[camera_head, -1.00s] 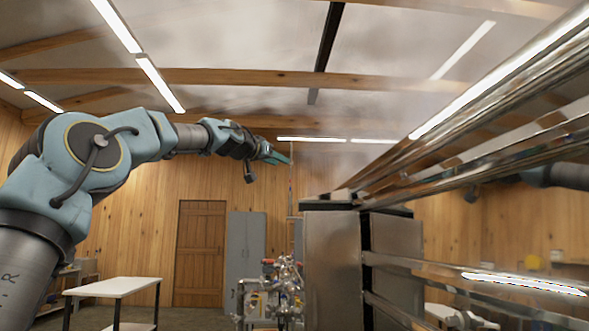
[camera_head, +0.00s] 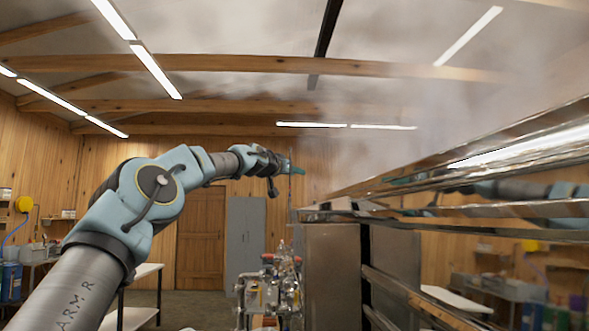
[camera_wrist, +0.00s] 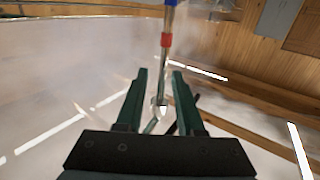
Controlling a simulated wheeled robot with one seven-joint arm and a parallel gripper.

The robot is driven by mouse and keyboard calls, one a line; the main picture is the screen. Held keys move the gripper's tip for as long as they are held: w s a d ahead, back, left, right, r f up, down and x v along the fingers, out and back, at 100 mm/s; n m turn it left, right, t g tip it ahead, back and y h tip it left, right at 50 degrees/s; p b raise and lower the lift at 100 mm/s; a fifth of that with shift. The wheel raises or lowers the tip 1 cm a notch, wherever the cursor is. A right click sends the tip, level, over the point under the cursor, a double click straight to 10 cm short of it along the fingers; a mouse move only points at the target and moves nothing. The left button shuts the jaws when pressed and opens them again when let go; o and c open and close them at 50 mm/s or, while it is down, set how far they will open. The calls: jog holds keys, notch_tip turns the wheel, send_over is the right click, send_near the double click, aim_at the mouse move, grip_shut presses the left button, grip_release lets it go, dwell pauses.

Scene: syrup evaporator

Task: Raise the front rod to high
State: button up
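A thin upright rod (camera_wrist: 165,58) with a red band and a blue band shows in the wrist view. Its pale tip lies in the gap between my fingers, with space on both sides. My gripper (camera_wrist: 159,75) is open, its two green fingers apart and not visibly touching the rod. In the head view my gripper (camera_head: 292,169) is at the end of my outstretched arm, close to the rod (camera_head: 290,190), which looks very thin there. How far the rod's tip reaches between the fingers is hard to tell.
The shiny metal evaporator (camera_head: 335,265) fills the right, with steam above it. Metal fittings (camera_head: 270,290) stand beside its near left end. A white table (camera_head: 140,272) and a grey cabinet (camera_head: 245,235) stand behind. Wooden beams cross the ceiling.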

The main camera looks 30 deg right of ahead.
jog(key=shift+c, duration=0.2)
grip_shut()
dwell(1.3)
